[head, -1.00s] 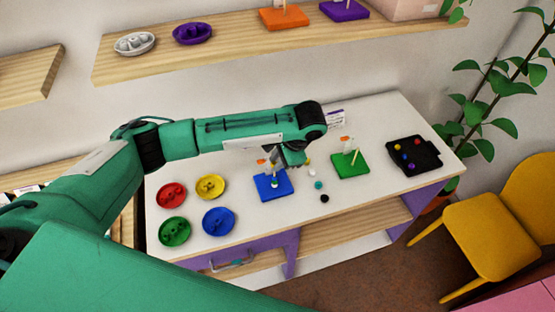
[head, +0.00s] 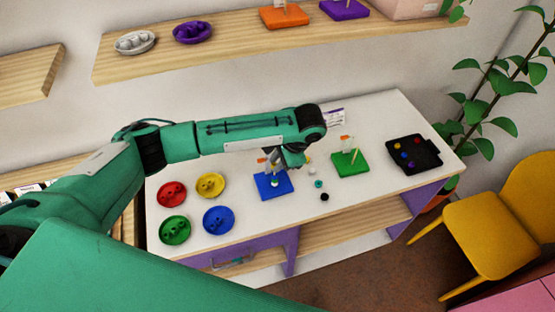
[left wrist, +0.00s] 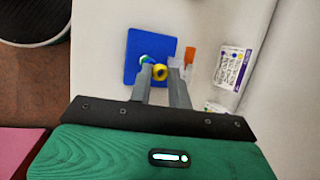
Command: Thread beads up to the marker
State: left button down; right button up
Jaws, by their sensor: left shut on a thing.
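The blue board (head: 262,190) stands on the table with an upright peg, and a bead with teal and white colours (head: 275,183) shows low at the peg. An orange marker (head: 262,160) is beside it; the marker also shows in the left wrist view (left wrist: 190,54). My left gripper (head: 274,170) is above the blue board (left wrist: 135,72). In the left wrist view its fingers (left wrist: 161,75) are shut on a yellow bead (left wrist: 160,72), close to the peg. I cannot tell whether the bead is around the peg. My right gripper is not in view.
Loose white (head: 312,170), teal (head: 318,184) and black (head: 324,197) beads lie right of the blue board. The green board (head: 340,170) and black bead tray (head: 432,158) stand farther right. Red (head: 171,194), yellow (head: 210,185), green (head: 174,229) and blue (head: 218,220) dishes stand left.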

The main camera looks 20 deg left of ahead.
pick_arm(q)
jog(key=shift+f, duration=0.25)
dwell(0.4)
jog(key=shift+f, duration=0.75)
jog(key=shift+f, duration=0.1)
jog(key=c, duration=1.2)
grip_release()
jog(key=shift+c, duration=0.2)
jog(key=b+v, duration=0.1)
jog(key=v, duration=1.2)
jog(key=shift+d+r, duration=0.2)
jog(key=shift+r, duration=0.15)
